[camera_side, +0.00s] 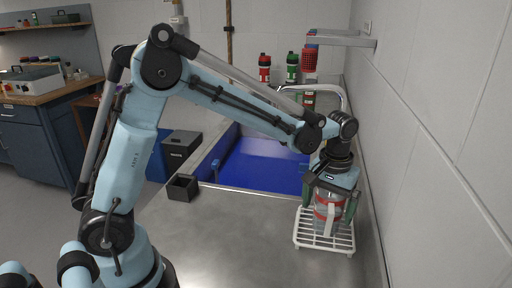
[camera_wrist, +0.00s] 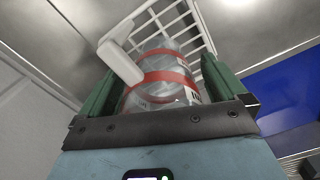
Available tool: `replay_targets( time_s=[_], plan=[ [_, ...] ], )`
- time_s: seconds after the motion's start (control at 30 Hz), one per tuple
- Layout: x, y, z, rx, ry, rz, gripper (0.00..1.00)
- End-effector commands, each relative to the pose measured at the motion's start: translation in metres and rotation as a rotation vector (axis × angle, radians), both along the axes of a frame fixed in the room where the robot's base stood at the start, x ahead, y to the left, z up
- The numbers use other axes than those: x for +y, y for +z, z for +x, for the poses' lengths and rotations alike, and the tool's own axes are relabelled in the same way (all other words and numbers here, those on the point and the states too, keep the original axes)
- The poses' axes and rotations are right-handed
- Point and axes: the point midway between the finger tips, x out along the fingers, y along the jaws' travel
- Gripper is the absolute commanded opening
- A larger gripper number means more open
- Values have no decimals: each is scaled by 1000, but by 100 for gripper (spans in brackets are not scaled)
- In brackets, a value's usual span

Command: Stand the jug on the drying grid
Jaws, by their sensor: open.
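The jug (camera_side: 326,212), clear with red bands and a white handle, stands upright on the white drying grid (camera_side: 303,240) at the lower right of the side view. In the wrist view the jug (camera_wrist: 165,82) is between my green fingers, with its handle to the left and the grid (camera_wrist: 187,23) beyond it. My gripper (camera_side: 331,205) is open around the jug, pointing down over the grid. Whether either finger touches the jug I cannot tell. The jug's top is hidden by my gripper in the side view.
The metal counter (camera_side: 240,235) is clear left of the grid. A blue sink basin (camera_side: 262,165) lies behind, with a curved tap (camera_side: 335,90). A small black box (camera_side: 183,188) stands at the counter's left edge. The wall rises close on the right. Bottles (camera_side: 292,68) stand at the back.

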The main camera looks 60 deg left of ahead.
Motion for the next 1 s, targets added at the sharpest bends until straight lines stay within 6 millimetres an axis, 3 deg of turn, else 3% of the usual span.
replay_targets(
  time_s=[0.27,0.8,1.0],
  plan=[
    [0,8,0,0,0,0,98],
    [0,97,0,0,0,0,98],
    [0,117,0,0,0,0,98]
  ],
)
